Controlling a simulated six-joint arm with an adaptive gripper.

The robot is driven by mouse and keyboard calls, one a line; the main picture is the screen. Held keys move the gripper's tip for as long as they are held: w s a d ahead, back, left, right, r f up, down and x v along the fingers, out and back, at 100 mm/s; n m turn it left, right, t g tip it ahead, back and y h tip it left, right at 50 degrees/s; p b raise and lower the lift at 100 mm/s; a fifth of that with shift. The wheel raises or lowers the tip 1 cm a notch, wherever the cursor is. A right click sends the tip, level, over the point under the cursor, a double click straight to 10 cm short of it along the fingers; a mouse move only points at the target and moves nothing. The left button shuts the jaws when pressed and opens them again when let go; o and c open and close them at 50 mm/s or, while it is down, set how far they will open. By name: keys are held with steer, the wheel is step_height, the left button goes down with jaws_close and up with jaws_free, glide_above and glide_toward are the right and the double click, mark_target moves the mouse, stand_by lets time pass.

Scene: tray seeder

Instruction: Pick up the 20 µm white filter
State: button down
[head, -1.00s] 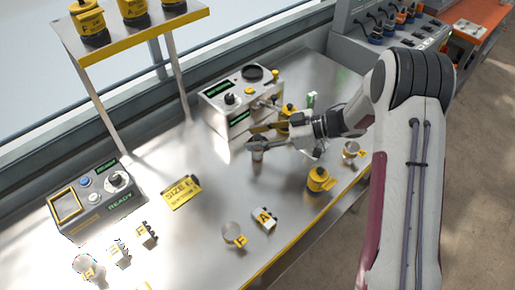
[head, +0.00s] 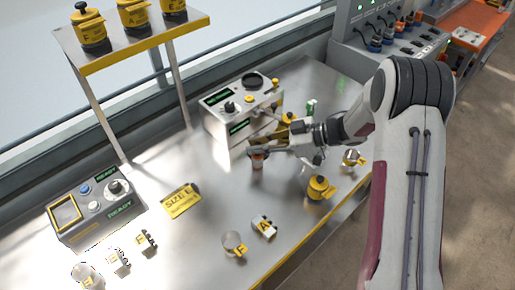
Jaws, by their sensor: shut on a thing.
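My gripper (head: 257,151) is near the middle of the bench, just in front of the grey instrument box.
The grey instrument box (head: 226,131) stands close behind my gripper. A yellow jar (head: 318,188), a clear cup (head: 231,241) and a white block marked A (head: 263,228) stand toward the front edge. The yellow SIZE sign (head: 182,201) lies left; bare bench surrounds it.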

steer(key=shift+r, duration=4.95)
